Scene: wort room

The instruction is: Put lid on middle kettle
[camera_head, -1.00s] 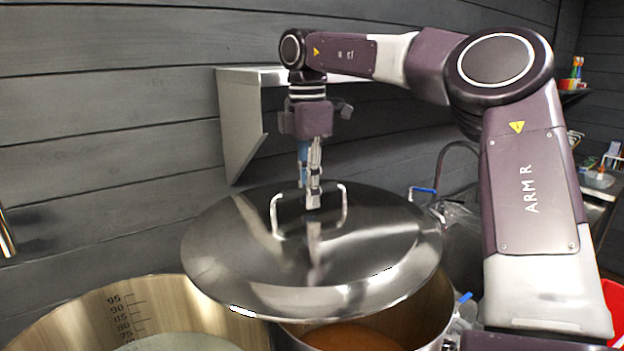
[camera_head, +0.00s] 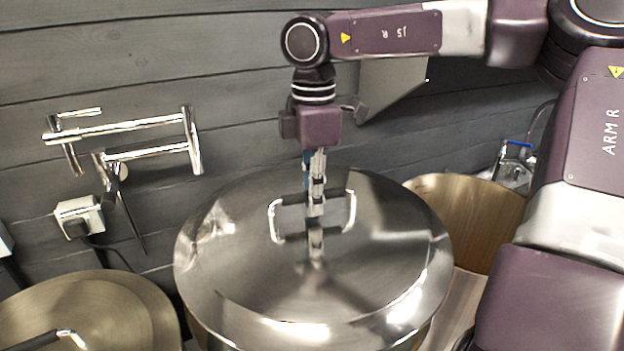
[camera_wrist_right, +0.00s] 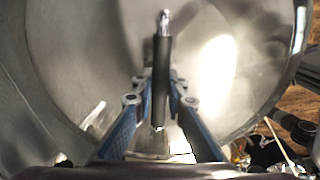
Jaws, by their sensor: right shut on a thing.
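The large round steel lid (camera_head: 330,265) is in my right gripper (camera_head: 316,200), which is shut on its loop handle (camera_head: 275,222). The lid looks roughly level and covers the view of the middle kettle (camera_head: 428,335), whose wall shows only in slivers under the lid's edge. I cannot tell whether the lid touches the kettle rim or hangs just above it. In the right wrist view the fingers close on the dark handle bar (camera_wrist_right: 162,85), with the shiny lid (camera_wrist_right: 100,50) behind. My left gripper is not in view.
At the lower left, another kettle has a lid (camera_head: 95,305) with a handle. The right kettle (camera_head: 465,210) stands open behind the held lid. A folding wall tap (camera_head: 150,150) and a socket (camera_head: 80,215) are on the grey plank wall.

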